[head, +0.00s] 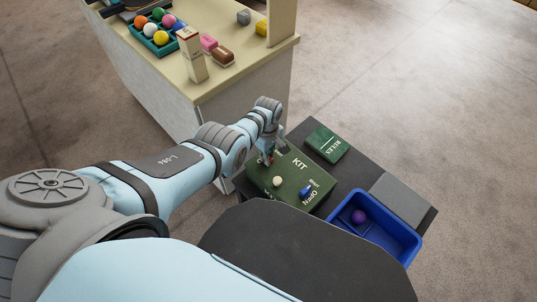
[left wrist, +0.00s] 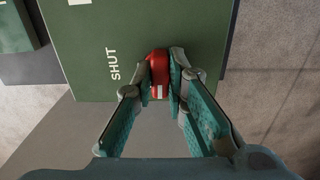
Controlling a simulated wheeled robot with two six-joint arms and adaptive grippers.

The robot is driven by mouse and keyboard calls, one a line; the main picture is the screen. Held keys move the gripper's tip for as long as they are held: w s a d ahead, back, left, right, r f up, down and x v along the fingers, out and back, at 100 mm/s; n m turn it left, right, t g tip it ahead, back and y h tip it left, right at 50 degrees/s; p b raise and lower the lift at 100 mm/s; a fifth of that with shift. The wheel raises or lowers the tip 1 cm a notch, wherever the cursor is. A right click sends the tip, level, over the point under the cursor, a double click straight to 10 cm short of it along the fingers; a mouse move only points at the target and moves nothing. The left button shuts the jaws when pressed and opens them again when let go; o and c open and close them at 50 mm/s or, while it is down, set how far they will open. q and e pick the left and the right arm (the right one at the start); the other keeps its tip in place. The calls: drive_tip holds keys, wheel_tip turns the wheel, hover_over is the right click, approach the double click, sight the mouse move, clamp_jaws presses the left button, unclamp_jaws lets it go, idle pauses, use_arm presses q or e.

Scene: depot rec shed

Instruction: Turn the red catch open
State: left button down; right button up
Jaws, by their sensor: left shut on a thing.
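The green kit box (head: 292,176), lettered KIT, lies on a dark low table. A red catch (left wrist: 158,68) sits near the box's edge, with the word SHUT printed beside it in the left wrist view. My left gripper (left wrist: 162,76) is shut on the red catch, one finger on each side. In the head view the left gripper (head: 268,157) is at the left part of the box and mostly hides the catch. A pale white mark shows on the catch. A blue catch (head: 306,190) and a cream knob (head: 277,181) are also on the box.
A green book lettered RULES (head: 327,144) lies behind the box. A blue bin (head: 398,246) holding a purple ball (head: 358,216) is at the right, next to a grey panel (head: 403,194). A cream counter (head: 228,83) with a ball tray (head: 148,47) and a carton (head: 191,55) stands at the back.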

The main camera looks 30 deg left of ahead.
use_arm(q)
drive_tip(key=shift+a, duration=0.1)
idle(0.4)
drive_tip(key=c, duration=1.6)
unclamp_jaws()
drive_tip(key=shift+w+r, duration=0.1)
drive_tip(key=shift+r, duration=0.35)
wheel_tip(320, 180, up, 11)
